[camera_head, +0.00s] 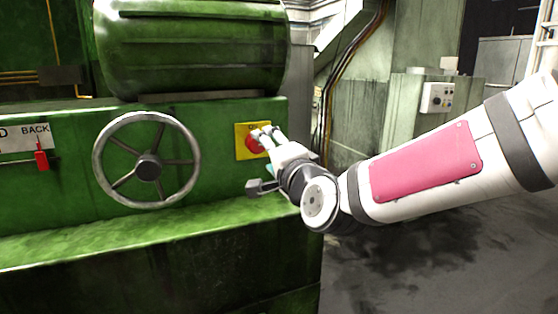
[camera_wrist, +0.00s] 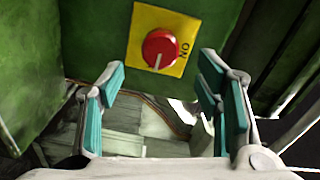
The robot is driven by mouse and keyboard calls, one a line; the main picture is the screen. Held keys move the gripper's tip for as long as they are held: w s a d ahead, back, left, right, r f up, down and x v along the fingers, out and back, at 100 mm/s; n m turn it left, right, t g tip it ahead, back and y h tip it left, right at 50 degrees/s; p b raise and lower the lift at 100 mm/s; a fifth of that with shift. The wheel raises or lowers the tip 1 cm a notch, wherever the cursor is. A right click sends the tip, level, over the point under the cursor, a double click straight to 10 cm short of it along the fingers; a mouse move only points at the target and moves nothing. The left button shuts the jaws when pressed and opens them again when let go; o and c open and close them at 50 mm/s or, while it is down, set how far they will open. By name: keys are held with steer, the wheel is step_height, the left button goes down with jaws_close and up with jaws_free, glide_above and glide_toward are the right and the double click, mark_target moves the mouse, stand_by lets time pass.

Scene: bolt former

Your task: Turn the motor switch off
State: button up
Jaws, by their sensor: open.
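The motor switch is a round red knob (camera_wrist: 160,48) on a yellow plate (camera_wrist: 142,20) fixed to the green machine. In the wrist view the letters "NO" run sideways along the plate's right side, and the knob's white mark points down and slightly left. In the head view the knob (camera_head: 253,143) is partly hidden behind my gripper (camera_head: 265,133). My gripper also shows in the wrist view (camera_wrist: 160,85), with its two teal-padded fingers spread wide and nothing between them. The knob appears ahead of and above the gap between the fingertips; I cannot tell any contact.
A spoked handwheel (camera_head: 147,160) sits left of the switch. Farther left is a red lever (camera_head: 41,160) by a "BACK" label. A green ledge (camera_head: 150,235) juts out below. A grey control box (camera_head: 437,98) stands at the back right. Open floor lies to the right.

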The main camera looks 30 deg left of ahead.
steer(key=v, duration=0.6)
steer(key=shift+d, duration=0.1)
stand_by(0.3)
